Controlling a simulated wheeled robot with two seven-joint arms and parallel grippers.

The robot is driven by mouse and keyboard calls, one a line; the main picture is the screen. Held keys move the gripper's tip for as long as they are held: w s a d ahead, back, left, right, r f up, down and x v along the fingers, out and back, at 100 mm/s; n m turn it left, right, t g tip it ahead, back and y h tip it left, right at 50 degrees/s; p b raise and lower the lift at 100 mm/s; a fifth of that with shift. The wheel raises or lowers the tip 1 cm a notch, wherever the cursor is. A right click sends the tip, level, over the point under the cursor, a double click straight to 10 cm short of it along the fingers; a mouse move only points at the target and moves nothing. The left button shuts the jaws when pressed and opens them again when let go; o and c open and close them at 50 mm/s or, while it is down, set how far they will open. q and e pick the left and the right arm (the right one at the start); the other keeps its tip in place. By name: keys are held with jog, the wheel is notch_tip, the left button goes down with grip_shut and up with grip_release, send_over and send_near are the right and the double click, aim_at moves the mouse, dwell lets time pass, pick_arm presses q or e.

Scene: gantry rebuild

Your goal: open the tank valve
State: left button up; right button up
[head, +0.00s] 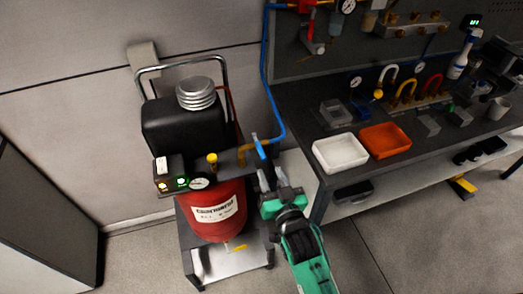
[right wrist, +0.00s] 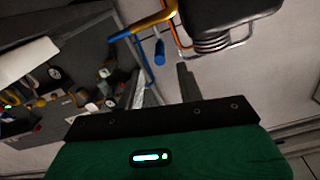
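The red tank (head: 215,208) of a compressor stands on a cart at the centre left in the head view. The tank valve is a blue lever (head: 258,146) on a brass pipe (head: 243,155) at the right of the tank's top plate. In the right wrist view the blue lever (right wrist: 160,52) hangs from the brass pipe (right wrist: 155,20). My right gripper (head: 273,176) is open and empty, just below and to the right of the lever. In the right wrist view the lever lies beyond the gap between its fingertips (right wrist: 163,80), apart from them. My left gripper is not in view.
A blue hose (head: 266,75) runs from the valve up the wall. A workbench (head: 300,120) with a white tray (head: 340,167) and an orange tray (head: 385,154) stands to the right. A gauge (head: 199,183) and control box (head: 170,172) sit at the tank's front left. Floor in front is clear.

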aim_at(257, 144)
jog(key=p+x, duration=0.2)
jog(key=x, duration=0.7)
jog(key=shift+s, duration=0.1)
grip_shut()
